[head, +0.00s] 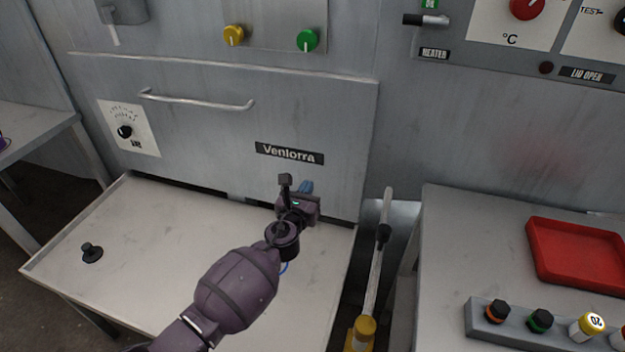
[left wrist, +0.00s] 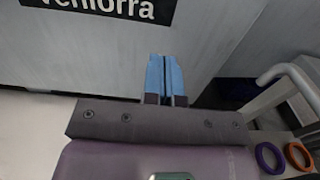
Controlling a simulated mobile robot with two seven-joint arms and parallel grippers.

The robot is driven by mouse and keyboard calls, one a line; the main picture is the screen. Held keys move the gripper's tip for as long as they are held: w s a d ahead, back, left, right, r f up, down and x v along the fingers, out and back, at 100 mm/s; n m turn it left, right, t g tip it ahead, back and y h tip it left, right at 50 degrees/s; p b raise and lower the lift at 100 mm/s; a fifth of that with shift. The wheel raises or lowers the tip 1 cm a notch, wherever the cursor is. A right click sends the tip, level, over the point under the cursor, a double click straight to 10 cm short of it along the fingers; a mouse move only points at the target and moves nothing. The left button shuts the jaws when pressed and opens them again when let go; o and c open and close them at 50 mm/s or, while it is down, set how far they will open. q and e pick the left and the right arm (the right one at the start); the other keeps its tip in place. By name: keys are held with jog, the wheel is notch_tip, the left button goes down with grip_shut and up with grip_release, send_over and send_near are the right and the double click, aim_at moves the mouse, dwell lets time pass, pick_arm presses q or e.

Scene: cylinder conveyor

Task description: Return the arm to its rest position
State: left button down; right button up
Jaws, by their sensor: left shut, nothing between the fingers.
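My left arm reaches in from the bottom of the head view over the pale work surface (head: 140,225). My right gripper is not in view.
A lever (head: 383,235) with a yellow base stands right of the surface. Right of it, a bench (head: 460,240) holds a red tray (head: 580,285) and a rack (head: 485,325) with several capped cylinders. A black knob-like piece (head: 92,252) sits on the surface's left. A handle (head: 197,101) juts from the panel.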

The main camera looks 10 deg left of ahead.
pick_arm(q)
jog(key=s+p, duration=0.1)
jog(key=s, duration=0.5)
jog(key=shift+a, duration=0.35)
